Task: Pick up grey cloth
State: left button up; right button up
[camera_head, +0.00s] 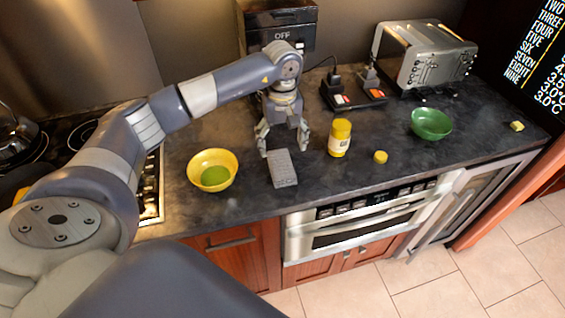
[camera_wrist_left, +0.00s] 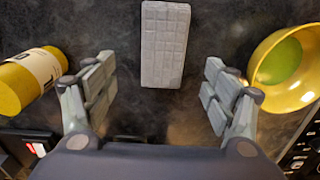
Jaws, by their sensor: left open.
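The grey cloth (camera_head: 282,168) lies flat on the dark counter, between the yellow bowl and the yellow bottle. In the left wrist view the cloth (camera_wrist_left: 165,44) is a pale grey rectangle with a grid pattern, ahead of the fingers and between their lines. My left gripper (camera_head: 283,150) points down just behind the cloth, with its fingers spread wide. In the left wrist view the gripper (camera_wrist_left: 157,100) is open, with bare counter between its fingers. No contact with the cloth shows. My right gripper is not in view.
A yellow bowl (camera_head: 230,160) with green inside stands left of the cloth. A yellow bottle (camera_head: 340,137) and small yellow lid (camera_head: 380,157) stand right. A green bowl (camera_head: 431,123), toaster (camera_head: 428,55) and black device (camera_head: 281,22) are farther off. The counter's front edge is close to the cloth.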

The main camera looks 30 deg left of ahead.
aim_at(281, 162)
pick_arm(q)
jog(key=shift+f, duration=0.8)
jog(key=shift+f+p, duration=0.35)
jog(key=shift+p, duration=0.05)
jog(key=f+p, duration=0.1)
jog(key=f, duration=0.1)
jog(key=f+p, duration=0.1)
jog(key=f, duration=0.1)
jog(key=shift+s+a+p, duration=0.1)
jog(key=shift+s+p, duration=0.2)
jog(key=shift+f, duration=0.25)
jog(key=shift+w+f, duration=0.1)
jog(key=shift+f, duration=0.05)
jog(key=shift+c, duration=0.9)
jog(key=c, duration=0.9)
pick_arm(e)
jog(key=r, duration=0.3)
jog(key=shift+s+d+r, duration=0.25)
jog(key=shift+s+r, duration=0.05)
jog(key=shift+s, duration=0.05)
